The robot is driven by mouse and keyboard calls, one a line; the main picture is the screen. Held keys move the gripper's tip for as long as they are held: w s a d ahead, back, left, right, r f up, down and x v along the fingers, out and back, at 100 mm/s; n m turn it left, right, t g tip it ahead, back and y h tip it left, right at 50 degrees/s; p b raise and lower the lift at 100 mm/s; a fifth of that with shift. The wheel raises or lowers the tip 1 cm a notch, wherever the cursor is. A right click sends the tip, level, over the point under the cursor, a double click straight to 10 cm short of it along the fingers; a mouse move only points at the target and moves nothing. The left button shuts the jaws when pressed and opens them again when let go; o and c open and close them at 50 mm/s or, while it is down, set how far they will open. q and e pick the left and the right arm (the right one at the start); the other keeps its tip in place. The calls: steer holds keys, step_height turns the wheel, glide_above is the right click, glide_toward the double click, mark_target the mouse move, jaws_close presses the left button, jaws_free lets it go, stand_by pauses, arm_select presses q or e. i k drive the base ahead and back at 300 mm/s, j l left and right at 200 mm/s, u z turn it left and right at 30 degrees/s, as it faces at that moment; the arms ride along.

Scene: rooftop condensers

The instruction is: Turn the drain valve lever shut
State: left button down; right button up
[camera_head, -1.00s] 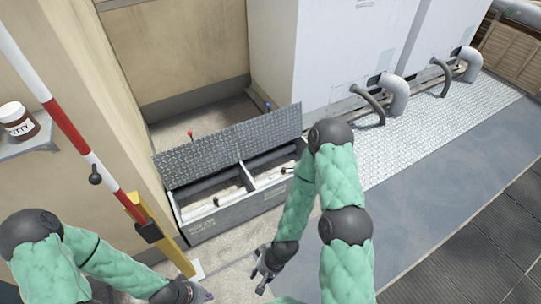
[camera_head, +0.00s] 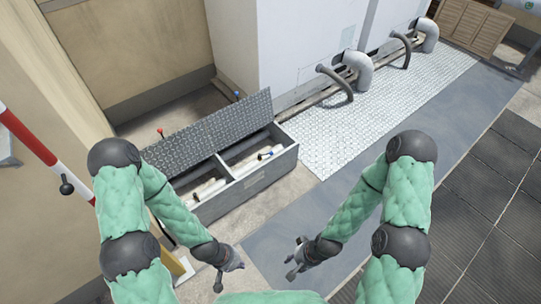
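A grey box (camera_head: 250,186) stands on the ground with its chequer-plate lid (camera_head: 215,130) raised. A divider splits it into two compartments with pale pipes inside. A small blue lever (camera_head: 267,155) shows in the right compartment. The left compartment's fittings are partly hidden by my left arm. A red knob (camera_head: 159,131) and a blue knob (camera_head: 237,94) show behind the lid. I cannot tell which of these is the drain valve lever. My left gripper (camera_head: 228,277) is open and empty, in front of the box. My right gripper (camera_head: 293,258) is open and empty, to its right.
White condenser cabinets (camera_head: 300,45) with grey pipes (camera_head: 357,70) stand behind. A red-and-white barrier pole (camera_head: 27,137) and a yellow post (camera_head: 172,263) are at the left. Bare floor (camera_head: 285,222) lies between my grippers and the box.

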mark_target(272, 153)
steer(key=i+l+u, duration=0.1)
steer(key=u, duration=0.35)
steer(key=i+l+u, duration=0.25)
steer(key=u, duration=0.15)
steer(key=i+l+u, duration=0.2)
steer(key=u, duration=0.25)
steer(key=i+l, duration=0.15)
steer(key=l, duration=0.2)
steer(key=i+l+u, duration=0.1)
steer(key=l, duration=0.25)
steer(key=i+l+u, duration=0.1)
steer(key=l, duration=0.25)
steer(key=i+l, duration=0.2)
steer(key=l, duration=0.2)
steer(key=i+l+u, duration=0.1)
steer(key=l, duration=0.25)
steer(key=i+l, duration=0.1)
steer(key=l, duration=0.3)
steer(key=u, duration=0.05)
